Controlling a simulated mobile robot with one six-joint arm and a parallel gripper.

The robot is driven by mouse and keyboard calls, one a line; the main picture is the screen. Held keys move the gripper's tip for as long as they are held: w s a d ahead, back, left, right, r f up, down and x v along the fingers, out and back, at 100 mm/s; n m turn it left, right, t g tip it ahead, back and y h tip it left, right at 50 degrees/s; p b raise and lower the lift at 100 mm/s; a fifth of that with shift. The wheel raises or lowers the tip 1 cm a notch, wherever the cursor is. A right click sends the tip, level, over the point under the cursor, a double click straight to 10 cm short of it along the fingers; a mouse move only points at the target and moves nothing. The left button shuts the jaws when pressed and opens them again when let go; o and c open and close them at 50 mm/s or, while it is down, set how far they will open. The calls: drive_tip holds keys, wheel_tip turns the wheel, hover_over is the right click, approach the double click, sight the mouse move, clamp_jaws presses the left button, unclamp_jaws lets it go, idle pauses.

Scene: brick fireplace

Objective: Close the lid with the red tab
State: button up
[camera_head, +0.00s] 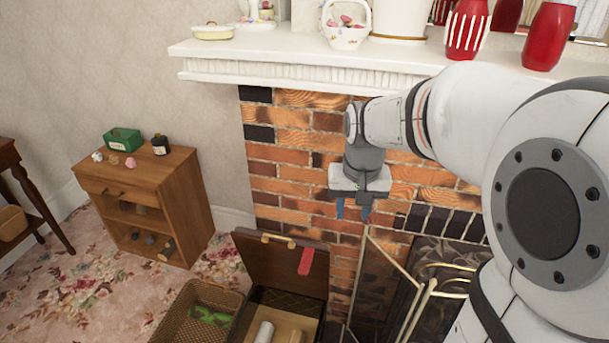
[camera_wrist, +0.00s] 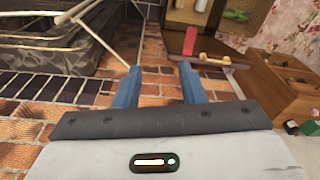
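The dark wooden lid (camera_head: 272,262) with the red tab (camera_head: 306,261) stands raised at the back of a box (camera_head: 296,305) on the floor. A wooden handle (camera_head: 278,240) is on the lid's upper edge. In the wrist view the red tab (camera_wrist: 190,41) and the handle (camera_wrist: 213,60) show at the top, beyond the fingers. My gripper (camera_head: 353,213) is in front of the brick wall, above and to the right of the lid. Its two blue fingers (camera_wrist: 157,82) are apart with nothing between them.
A wicker basket (camera_head: 195,312) with something green in it stands left of the box. A brass fire screen (camera_head: 400,280) stands to the right, by the fireplace. A small wooden cabinet (camera_head: 150,200) is at the left. The white mantel (camera_head: 290,70) juts out above my gripper.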

drive_tip(key=shift+m+g, duration=0.5)
drive_tip(key=shift+m, duration=0.1)
drive_tip(key=w+f+b, duration=0.1)
drive_tip(key=w+f, duration=0.1)
drive_tip(key=w, duration=0.1)
drive_tip(key=w+f+b, duration=0.1)
drive_tip(key=w+f, duration=0.2)
drive_tip(key=w, duration=0.1)
drive_tip(key=w+a+f+b, duration=0.1)
drive_tip(key=w+f, duration=0.2)
drive_tip(key=shift+w, duration=0.4)
drive_tip(key=c, duration=0.4)
drive_tip(key=shift+m+g, duration=0.6)
drive_tip(key=shift+m, duration=0.1)
drive_tip(key=w+f+b, duration=0.1)
drive_tip(key=w+f, duration=0.2)
drive_tip(key=f, duration=0.1)
drive_tip(key=w+f+b, duration=0.2)
drive_tip(key=w+f, duration=0.2)
drive_tip(key=w+f+b, duration=0.1)
drive_tip(key=w+f, duration=0.3)
drive_tip(key=shift+a, duration=0.4)
clamp_jaws()
wheel_tip(320, 180, down, 10)
drive_tip(key=b, duration=0.1)
drive_tip(key=shift+s+b, duration=0.2)
drive_tip(key=shift+b, duration=0.2)
drive_tip(key=shift+s+a+f, duration=0.1)
drive_tip(key=shift+a, duration=0.05)
